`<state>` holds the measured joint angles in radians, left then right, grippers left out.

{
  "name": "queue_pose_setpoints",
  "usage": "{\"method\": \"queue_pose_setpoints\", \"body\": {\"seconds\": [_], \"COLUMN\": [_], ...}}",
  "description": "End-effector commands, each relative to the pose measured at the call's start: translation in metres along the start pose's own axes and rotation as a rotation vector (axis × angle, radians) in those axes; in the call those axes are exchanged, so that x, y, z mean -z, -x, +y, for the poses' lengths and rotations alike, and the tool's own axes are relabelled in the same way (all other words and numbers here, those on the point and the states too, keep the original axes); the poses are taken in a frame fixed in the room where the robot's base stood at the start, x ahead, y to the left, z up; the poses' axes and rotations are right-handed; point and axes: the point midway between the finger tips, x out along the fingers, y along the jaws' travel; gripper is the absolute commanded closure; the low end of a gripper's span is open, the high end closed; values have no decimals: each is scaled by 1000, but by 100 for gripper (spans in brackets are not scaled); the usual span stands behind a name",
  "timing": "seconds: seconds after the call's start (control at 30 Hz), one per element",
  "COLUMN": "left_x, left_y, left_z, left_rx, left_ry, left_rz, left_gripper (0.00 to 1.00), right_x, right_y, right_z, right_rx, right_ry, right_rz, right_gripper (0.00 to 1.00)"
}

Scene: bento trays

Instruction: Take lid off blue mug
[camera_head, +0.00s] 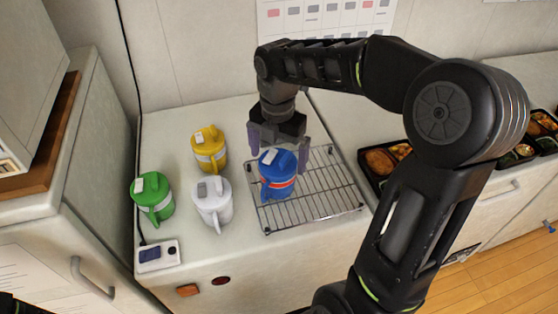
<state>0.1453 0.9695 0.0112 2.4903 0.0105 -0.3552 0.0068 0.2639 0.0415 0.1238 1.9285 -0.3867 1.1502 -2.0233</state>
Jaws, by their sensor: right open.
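The blue mug (276,184) stands upright on a wire rack (329,203). Its blue lid (281,160) sits on top, with a small whitish patch on it. My right gripper (279,157) is just above the mug, pointing down. Its two purple-grey fingers are spread apart, one on each side of the lid. I cannot tell whether the fingers touch the lid. My left gripper is not in view.
A yellow mug (211,155), a white mug (213,206) and a green mug (154,202) stand left of the rack on the counter. A small device (157,256) lies at the counter's front left. Bento trays (370,168) are at the right.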

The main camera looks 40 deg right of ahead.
Motion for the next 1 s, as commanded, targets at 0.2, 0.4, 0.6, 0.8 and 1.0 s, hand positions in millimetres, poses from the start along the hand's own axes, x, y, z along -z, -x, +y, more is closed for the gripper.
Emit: {"method": "queue_pose_setpoints", "body": {"seconds": [0.2, 0.4, 0.6, 0.8, 1.0], "left_x": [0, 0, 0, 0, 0], "left_y": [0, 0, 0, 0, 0], "left_z": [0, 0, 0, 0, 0], "left_rx": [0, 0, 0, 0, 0], "left_ry": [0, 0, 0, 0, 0], "left_rz": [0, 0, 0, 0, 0], "left_gripper": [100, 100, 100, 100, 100], "right_x": [0, 0, 0, 0, 0], "right_y": [0, 0, 0, 0, 0], "right_z": [0, 0, 0, 0, 0], "right_rx": [0, 0, 0, 0, 0], "right_ry": [0, 0, 0, 0, 0], "right_rz": [0, 0, 0, 0, 0], "right_gripper": [0, 2, 19, 35, 52]}}
